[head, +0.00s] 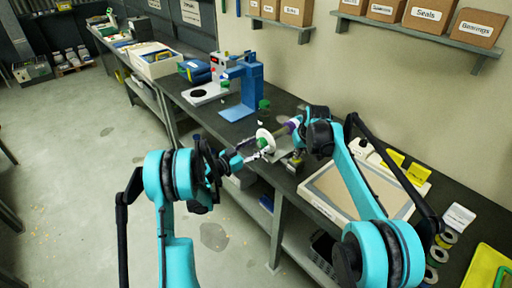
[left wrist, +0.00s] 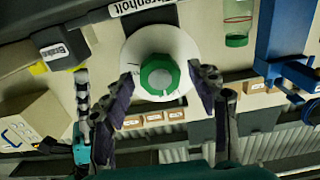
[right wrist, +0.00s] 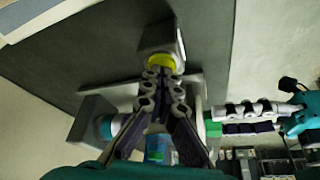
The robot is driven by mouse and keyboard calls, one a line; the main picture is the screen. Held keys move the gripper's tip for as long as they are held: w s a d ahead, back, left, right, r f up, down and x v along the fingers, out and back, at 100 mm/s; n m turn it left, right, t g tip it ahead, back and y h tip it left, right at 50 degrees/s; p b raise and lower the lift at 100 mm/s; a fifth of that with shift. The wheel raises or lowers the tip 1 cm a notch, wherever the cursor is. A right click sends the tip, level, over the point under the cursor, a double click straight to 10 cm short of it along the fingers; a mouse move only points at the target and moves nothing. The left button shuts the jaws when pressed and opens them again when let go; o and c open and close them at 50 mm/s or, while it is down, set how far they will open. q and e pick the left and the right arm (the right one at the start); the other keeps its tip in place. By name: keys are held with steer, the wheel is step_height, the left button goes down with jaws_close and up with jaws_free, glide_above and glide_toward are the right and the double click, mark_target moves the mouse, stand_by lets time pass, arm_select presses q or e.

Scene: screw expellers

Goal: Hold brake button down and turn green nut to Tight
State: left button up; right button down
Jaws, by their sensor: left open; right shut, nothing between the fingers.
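The green nut (left wrist: 159,75) sits at the centre of a white disc (left wrist: 158,45) in the left wrist view. It also shows in the head view (head: 262,143). My left gripper (left wrist: 160,78) is open, with its fingers on either side of the nut; contact cannot be told. In the right wrist view, a yellow button (right wrist: 160,61) sits on a grey block (right wrist: 160,38). My right gripper (right wrist: 164,80) is shut and empty, its tips right at the button; whether it is pressed is unclear. A "Brake" label (left wrist: 55,52) shows in the left wrist view. The Tight mark is not readable.
A blue press (head: 248,85) stands on the workbench left of the nut. A clear jar with a green lid (left wrist: 238,25) is close by. A framed tan panel (head: 355,190) lies to the right. Wall shelves (head: 425,30) hold labelled boxes.

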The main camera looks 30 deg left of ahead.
arm_select(q)
steer(key=shift+x, duration=0.75)
stand_by(0.3)
steer(key=shift+s, duration=0.15)
stand_by(0.3)
steer(key=shift+c, duration=0.3)
steer(key=c, duration=0.8)
steer(key=m, duration=0.4)
steer(key=shift+m, duration=0.3)
steer(key=m, duration=0.3)
steer(key=shift+m, duration=0.3)
